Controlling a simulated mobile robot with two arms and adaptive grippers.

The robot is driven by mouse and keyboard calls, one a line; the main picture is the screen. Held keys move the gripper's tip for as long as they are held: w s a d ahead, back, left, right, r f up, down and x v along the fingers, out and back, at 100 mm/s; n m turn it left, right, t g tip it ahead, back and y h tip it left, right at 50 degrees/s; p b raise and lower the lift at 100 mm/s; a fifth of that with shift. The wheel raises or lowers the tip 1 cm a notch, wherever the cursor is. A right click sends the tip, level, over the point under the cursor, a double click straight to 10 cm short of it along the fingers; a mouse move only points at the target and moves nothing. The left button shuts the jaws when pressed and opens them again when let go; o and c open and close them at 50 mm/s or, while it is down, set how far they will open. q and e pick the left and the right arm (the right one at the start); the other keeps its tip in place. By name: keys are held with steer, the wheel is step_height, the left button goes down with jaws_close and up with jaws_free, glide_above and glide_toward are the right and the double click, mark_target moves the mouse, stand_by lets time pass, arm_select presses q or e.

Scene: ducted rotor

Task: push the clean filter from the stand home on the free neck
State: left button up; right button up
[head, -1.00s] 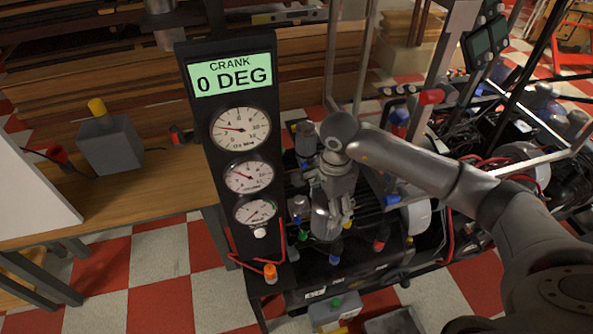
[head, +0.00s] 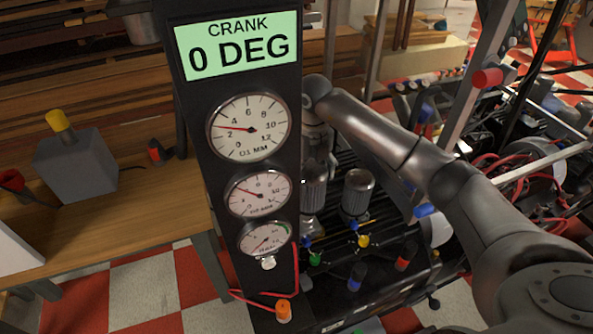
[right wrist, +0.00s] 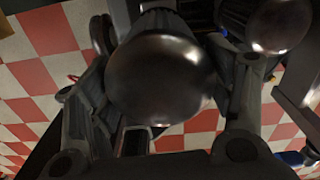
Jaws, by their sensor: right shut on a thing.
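My right gripper (head: 315,150) is partly hidden behind the edge of the gauge panel. It is shut on a grey metal filter (head: 313,188), which is upright over the machine's dark deck. In the right wrist view the filter's shiny rounded end (right wrist: 160,78) sits between the two fingers of the gripper (right wrist: 168,95). A second, similar grey canister (head: 358,195) stands to the right of the held one; it also shows in the wrist view (right wrist: 278,24). I cannot tell from its look whether the held filter is the clean one. The neck and the filter's lower end are hidden. My left gripper is out of view.
The black gauge panel (head: 188,130), reading CRANK 0 DEG, stands close on the left of the gripper. Coloured valve caps, including a yellow one (head: 363,241), line the deck's front. A wooden bench (head: 165,205) with a grey box (head: 75,165) is at left.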

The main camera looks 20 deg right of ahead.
steer(key=shift+w+f+m, duration=0.1)
steer(key=shift+w+m, duration=0.25)
steer(key=shift+m, duration=0.05)
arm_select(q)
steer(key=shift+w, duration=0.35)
arm_select(e)
steer(key=shift+d+r, duration=0.1)
steer(key=shift+r, duration=0.1)
step_height(320, 180, down, 5)
steer(key=b, duration=0.2)
steer(key=shift+f+b, duration=0.1)
steer(key=shift+b, duration=0.25)
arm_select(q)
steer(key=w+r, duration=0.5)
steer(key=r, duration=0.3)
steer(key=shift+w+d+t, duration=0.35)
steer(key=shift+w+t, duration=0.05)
arm_select(e)
steer(key=shift+f, duration=0.3)
